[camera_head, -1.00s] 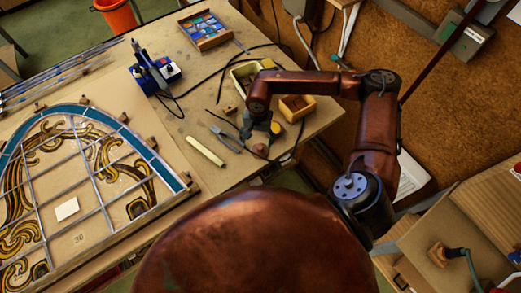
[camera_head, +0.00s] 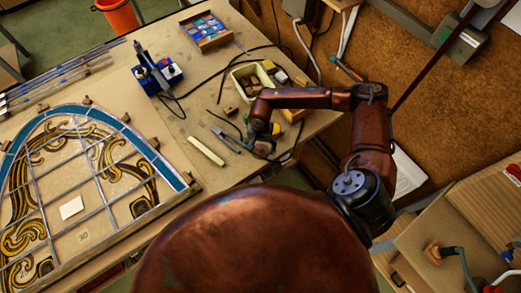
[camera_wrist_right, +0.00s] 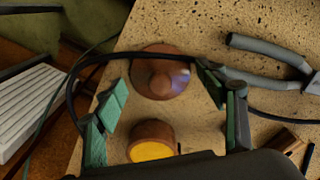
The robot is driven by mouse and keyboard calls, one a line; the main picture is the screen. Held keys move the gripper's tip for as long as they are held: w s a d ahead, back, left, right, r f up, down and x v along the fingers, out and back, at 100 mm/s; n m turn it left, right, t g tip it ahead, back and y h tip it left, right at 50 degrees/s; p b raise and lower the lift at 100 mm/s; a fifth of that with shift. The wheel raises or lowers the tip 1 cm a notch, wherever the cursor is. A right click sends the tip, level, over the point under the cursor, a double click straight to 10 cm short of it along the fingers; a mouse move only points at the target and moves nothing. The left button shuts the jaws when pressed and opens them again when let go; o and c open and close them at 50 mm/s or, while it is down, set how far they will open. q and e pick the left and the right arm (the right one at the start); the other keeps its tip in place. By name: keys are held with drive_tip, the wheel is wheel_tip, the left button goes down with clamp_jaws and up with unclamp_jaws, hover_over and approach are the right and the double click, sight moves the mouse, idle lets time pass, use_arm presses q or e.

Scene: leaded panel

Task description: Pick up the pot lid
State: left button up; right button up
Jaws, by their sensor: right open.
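The pot lid (camera_wrist_right: 162,72) is a round reddish-brown disc with a raised knob, lying on the worktable in the right wrist view. My right gripper (camera_wrist_right: 163,88) is open, with its green-padded fingers on either side of the lid and nothing visibly held between them. A small brown pot (camera_wrist_right: 152,140) with a yellow inside stands beside the lid, nearer the gripper's palm. In the head view my right gripper (camera_head: 263,143) is low over the table's near right part and largely hides the lid. My left gripper is not in view.
A black cable (camera_wrist_right: 150,57) passes close by the lid. Pliers (camera_wrist_right: 268,62) lie to its right. In the head view a pale bar (camera_head: 206,150), a bin of blocks (camera_head: 250,78) and the leaded panel (camera_head: 85,170) share the table (camera_head: 180,118).

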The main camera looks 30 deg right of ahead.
drive_tip(key=shift+s, duration=0.1)
clamp_jaws()
idle(0.6)
